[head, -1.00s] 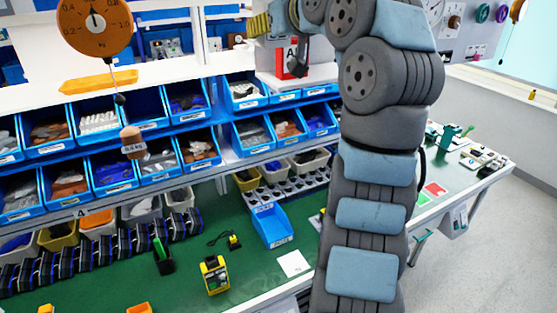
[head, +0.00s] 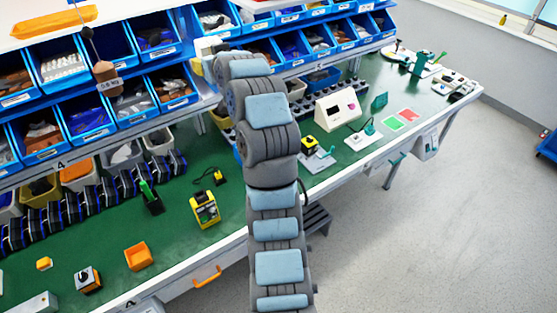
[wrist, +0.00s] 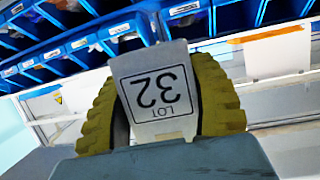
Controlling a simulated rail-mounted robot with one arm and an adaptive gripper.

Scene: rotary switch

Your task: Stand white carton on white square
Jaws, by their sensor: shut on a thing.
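A white carton (wrist: 158,70) with a "LOT 32" label fills the middle of the wrist view. Its lettering is upside down there. My gripper (wrist: 160,95) is shut on it, with one ridged yellow finger on each side. In the head view my arm runs up the middle, and its far end lies in front of the blue bins. The fingers and carton cannot be made out clearly there. The white square is not visible now; my arm covers that part of the green bench (head: 232,225).
Blue bins (head: 85,120) line the shelves behind the bench. A yellow device (head: 204,210) and an orange tray (head: 138,256) stand left of my arm. A white console (head: 336,110) and red and green squares (head: 408,115) lie to the right.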

